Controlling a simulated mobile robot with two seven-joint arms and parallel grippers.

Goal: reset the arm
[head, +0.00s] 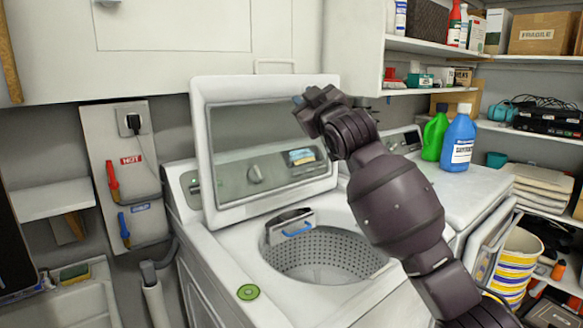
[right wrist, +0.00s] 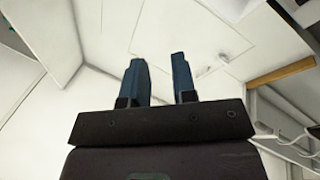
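My right arm (head: 395,200) rises from the bottom right of the head view, in front of the washer. My right gripper (head: 308,98) is at its upper end, raised in front of the washer's open lid (head: 240,135). In the right wrist view its two blue fingers (right wrist: 160,80) stand apart with nothing between them, pointing towards the white wall and ceiling. My left arm and gripper do not show in either view.
The top-load washer (head: 215,265) stands open, its drum (head: 325,255) showing. A green bottle (head: 435,135) and a blue bottle (head: 459,140) stand on the neighbouring machine. Loaded shelves (head: 520,58) fill the right side. A white cabinet (head: 175,30) hangs above.

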